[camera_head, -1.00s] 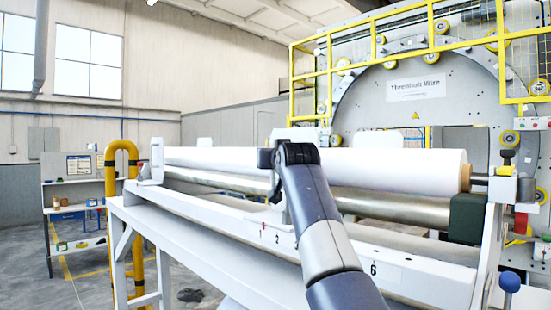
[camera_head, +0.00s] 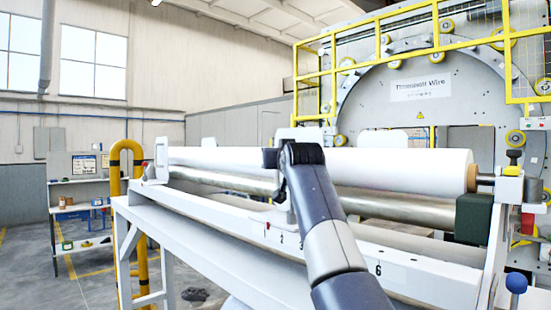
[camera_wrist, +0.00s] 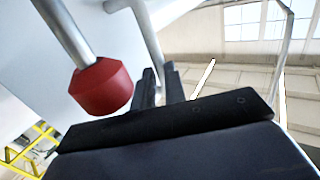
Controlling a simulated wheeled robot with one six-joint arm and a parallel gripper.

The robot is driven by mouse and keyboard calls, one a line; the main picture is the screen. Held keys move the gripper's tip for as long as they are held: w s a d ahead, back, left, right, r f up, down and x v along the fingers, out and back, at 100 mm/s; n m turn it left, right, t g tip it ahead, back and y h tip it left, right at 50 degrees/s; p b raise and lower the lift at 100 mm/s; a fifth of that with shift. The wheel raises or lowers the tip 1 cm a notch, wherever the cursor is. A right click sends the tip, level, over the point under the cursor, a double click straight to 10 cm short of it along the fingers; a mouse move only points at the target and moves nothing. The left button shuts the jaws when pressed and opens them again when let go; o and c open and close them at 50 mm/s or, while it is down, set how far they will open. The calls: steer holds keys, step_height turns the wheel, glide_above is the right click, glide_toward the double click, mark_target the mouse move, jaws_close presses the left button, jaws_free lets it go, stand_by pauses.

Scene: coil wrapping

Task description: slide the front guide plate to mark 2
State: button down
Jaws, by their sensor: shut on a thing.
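The front guide plate (camera_head: 299,133) is a pale upright plate at the middle of the long white bench, mostly hidden behind my arm in the head view. My gripper (camera_wrist: 160,84) is shut on a thin grey handle bar (camera_wrist: 148,40) of the plate. The plate's broad pale face (camera_wrist: 60,45) fills the left of the wrist view. A red knob (camera_wrist: 101,86) on a rod sits left of my fingers. Exact alignment is unclear.
A white roll (camera_head: 400,168) and a metal roller (camera_head: 395,208) lie along the bench behind my arm. A dark block (camera_head: 473,218) stands at the right end. A yellow post (camera_head: 137,220) stands at the left. Mark 6 (camera_head: 378,268) is farther right on the rail.

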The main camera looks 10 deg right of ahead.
steer(key=c, duration=1.6)
jaws_free()
steer(key=shift+a, duration=0.15)
steer(key=shift+c, duration=0.2)
steer(key=shift+o, duration=0.4)
steer(key=shift+s, duration=0.1)
steer(key=s+a+b, duration=0.1)
steer(key=s+b, duration=0.4)
steer(key=s, duration=0.6)
steer(key=shift+s, duration=0.35)
steer(key=shift+a, duration=0.15)
